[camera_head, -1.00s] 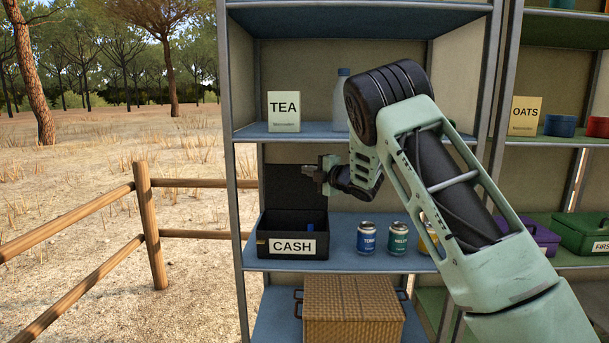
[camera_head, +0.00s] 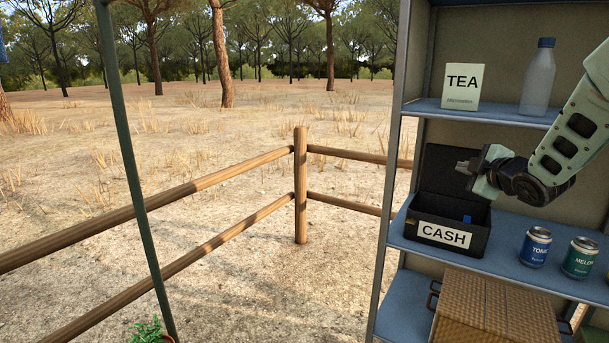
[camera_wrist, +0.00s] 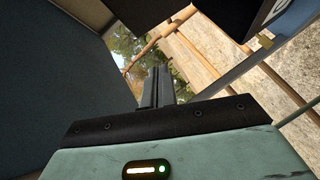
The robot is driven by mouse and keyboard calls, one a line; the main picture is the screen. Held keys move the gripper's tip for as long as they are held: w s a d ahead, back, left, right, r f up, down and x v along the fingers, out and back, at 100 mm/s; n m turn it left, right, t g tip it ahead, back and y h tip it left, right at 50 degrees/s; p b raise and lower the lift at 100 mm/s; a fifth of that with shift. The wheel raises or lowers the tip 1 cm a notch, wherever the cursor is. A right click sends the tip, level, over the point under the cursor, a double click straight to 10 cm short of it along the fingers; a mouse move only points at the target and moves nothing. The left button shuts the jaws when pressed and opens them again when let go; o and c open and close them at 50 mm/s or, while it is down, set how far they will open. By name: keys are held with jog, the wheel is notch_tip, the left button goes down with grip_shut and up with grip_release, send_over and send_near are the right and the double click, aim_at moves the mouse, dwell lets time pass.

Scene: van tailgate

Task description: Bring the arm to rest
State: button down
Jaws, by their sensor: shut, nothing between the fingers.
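My gripper (camera_head: 465,168) is shut and empty in the head view. It points left, in front of the raised lid (camera_head: 440,160) of the black cash box and above the box's open top. The cash box (camera_head: 418,214) stands on the blue middle shelf, with a small blue thing inside. My arm reaches in from the right edge of the picture. In the wrist view the closed fingers (camera_wrist: 157,88) show in the middle with nothing between them.
The blue shelf unit (camera_head: 392,150) holds a TEA box (camera_head: 462,86) and a bottle (camera_head: 537,78) above, and two cans (camera_head: 536,247) right of the cash box. A wicker basket (camera_head: 490,310) is below. A green pole (camera_head: 130,170) and wooden fence (camera_head: 300,190) stand left, with open ground beyond.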

jog(key=s+a+f+m+g+p, duration=0.1)
jog(key=s+a+f+m+g, duration=0.25)
jog(key=s+a, duration=0.75)
jog(key=s+a+f+m+g, duration=0.25)
jog(key=s+a+g, duration=0.25)
jog(key=s+a, duration=0.55)
jog(key=s+a+f+g, duration=0.1)
jog(key=s+a+g, duration=0.2)
jog(key=s, duration=0.9)
jog(key=s+a+f+g, duration=0.1)
jog(key=s+a+g, duration=0.2)
jog(key=s, duration=0.8)
jog(key=shift+s+f+m+g+h+p, duration=0.3)
jog(key=shift+s+f+g+h+p, duration=0.05)
jog(key=shift+s+g+h+p, duration=0.1)
jog(key=shift+w, duration=0.1)
